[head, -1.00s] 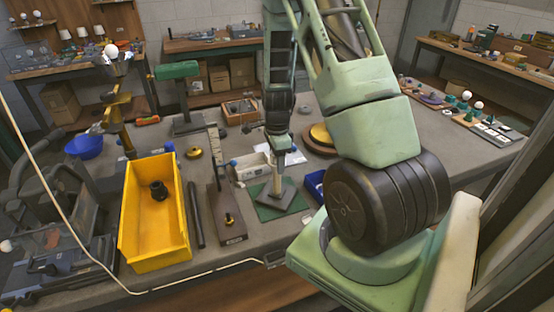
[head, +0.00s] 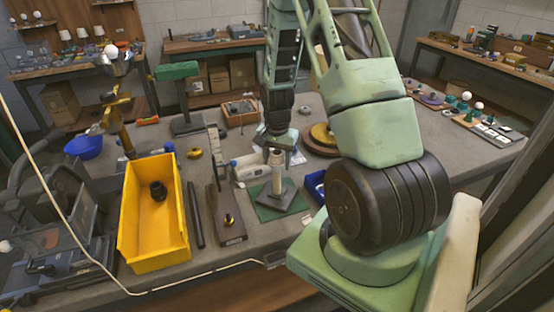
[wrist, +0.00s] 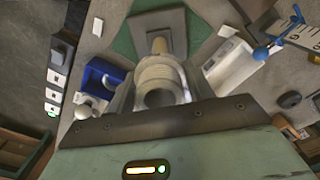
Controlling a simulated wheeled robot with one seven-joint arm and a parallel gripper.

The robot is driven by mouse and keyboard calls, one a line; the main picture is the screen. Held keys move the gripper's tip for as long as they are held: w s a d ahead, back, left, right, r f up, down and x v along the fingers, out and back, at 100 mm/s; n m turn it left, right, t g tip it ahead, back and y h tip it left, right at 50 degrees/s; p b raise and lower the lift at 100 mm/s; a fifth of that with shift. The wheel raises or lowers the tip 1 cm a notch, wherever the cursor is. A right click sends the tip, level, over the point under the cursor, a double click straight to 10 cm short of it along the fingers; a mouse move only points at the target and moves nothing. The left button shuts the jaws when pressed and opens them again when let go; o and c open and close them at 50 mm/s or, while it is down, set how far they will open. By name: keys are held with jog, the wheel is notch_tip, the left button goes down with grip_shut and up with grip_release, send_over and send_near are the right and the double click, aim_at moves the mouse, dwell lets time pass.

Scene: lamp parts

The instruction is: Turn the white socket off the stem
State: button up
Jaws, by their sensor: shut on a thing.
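The white socket (head: 276,158) sits at the top of the upright stem (head: 277,184). The stem stands on a square grey base (head: 292,203) on a green mat (head: 266,213). My gripper (head: 277,149) is above the stem, shut on the socket. In the wrist view the socket (wrist: 160,72) shows its round open end towards me, between my two fingers. The stem (wrist: 159,43) runs from its far side to the base (wrist: 172,20). I cannot tell whether the socket is still threaded on the stem.
A yellow bin (head: 128,225) holds a dark round part (head: 158,191). A brown wooden stand (head: 231,229) lies left of the mat. A white box (wrist: 233,67) and a blue tray (wrist: 98,73) flank the base closely. Round discs (head: 321,143) lie behind.

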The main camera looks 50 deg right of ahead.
jog(key=n, duration=0.3)
jog(key=shift+n, duration=0.3)
jog(key=shift+r+n+p, duration=0.15)
jog(key=shift+n+p, duration=0.3)
jog(key=shift+n, duration=0.35)
jog(key=n+p, duration=0.1)
jog(key=n, duration=0.4)
jog(key=shift+r+n+p, duration=0.1)
jog(key=shift+n+p, duration=0.55)
jog(key=shift+n, duration=0.45)
jog(key=n+p, duration=0.1)
jog(key=n, duration=0.2)
jog(key=shift+n, duration=0.4)
jog(key=shift+n+p, duration=0.4)
jog(key=shift+n, duration=0.1)
